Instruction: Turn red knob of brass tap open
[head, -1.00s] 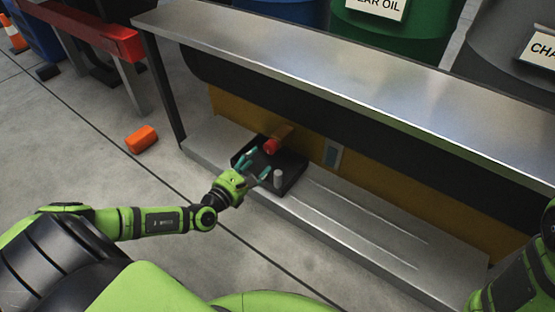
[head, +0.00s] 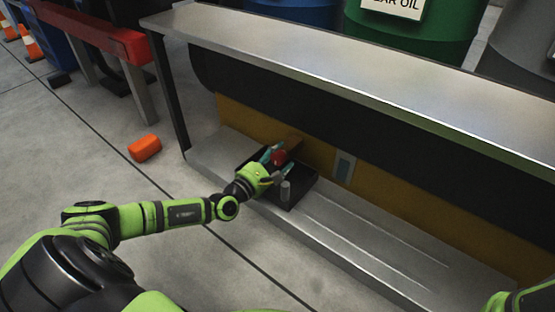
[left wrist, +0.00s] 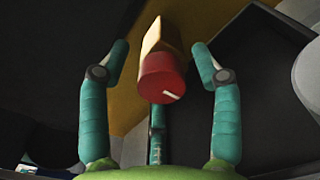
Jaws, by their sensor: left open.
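The red knob (head: 279,158) of the brass tap (head: 293,142) sticks out from the yellow panel, above a black tray (head: 306,186). In the left wrist view the red knob (left wrist: 162,78) shows a short white mark low on its face, and the brass body (left wrist: 162,36) is behind it. My left gripper (head: 274,163) is open at the knob. In the left wrist view its teal fingers (left wrist: 160,70) stand on both sides of the knob with a gap to each, and a third finger is below. My right gripper is out of view; only part of my right arm shows.
A grey cylinder (head: 285,190) stands in the tray. A metal shelf top (head: 330,70) overhangs the tap, and a lower metal ledge (head: 350,235) carries the tray. A small plate (head: 344,168) is on the panel. An orange block (head: 145,148) lies on the floor.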

